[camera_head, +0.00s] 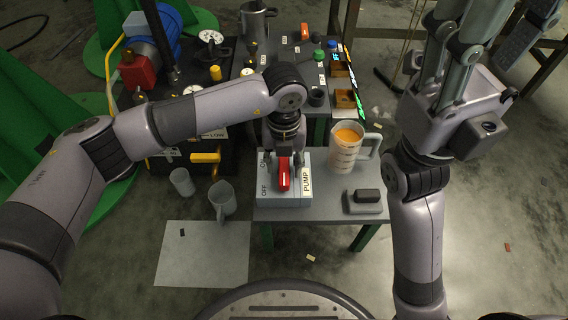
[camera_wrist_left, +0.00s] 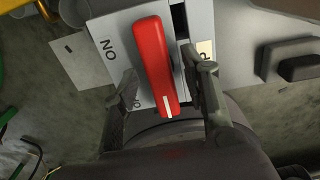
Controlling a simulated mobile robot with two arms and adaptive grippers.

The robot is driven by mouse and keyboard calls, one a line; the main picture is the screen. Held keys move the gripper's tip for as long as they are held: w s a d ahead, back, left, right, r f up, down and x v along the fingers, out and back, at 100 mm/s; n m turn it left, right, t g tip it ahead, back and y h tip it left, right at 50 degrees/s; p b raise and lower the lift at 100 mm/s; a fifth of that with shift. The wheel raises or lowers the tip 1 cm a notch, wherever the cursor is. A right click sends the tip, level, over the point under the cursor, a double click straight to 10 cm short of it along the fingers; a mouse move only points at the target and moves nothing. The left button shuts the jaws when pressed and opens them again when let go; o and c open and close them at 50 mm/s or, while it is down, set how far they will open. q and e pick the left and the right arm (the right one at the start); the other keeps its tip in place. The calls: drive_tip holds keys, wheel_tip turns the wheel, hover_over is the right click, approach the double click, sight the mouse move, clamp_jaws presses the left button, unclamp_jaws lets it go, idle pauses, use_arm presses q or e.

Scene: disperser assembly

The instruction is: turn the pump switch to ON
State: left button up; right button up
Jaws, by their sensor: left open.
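The pump switch box (camera_head: 297,198) is light grey-blue, with a PUMP label and the words ON and OFF on its left side. Its red handle (camera_head: 284,177) has a white stripe at one end. My left gripper (camera_head: 283,158) is over the box, open, with one finger on each side of the handle; contact cannot be told. My right gripper (camera_head: 455,55) is raised at the upper right, away from the box.
A measuring jug with orange liquid (camera_head: 346,150) stands right of the box, and a small grey block (camera_head: 366,199) lies nearby. Two empty cups (camera_head: 222,198) are on the floor at left, by a pale sheet (camera_head: 190,262). Equipment crowds the back table.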

use_arm(q)
drive_tip(key=shift+c, duration=0.4)
clamp_jaws()
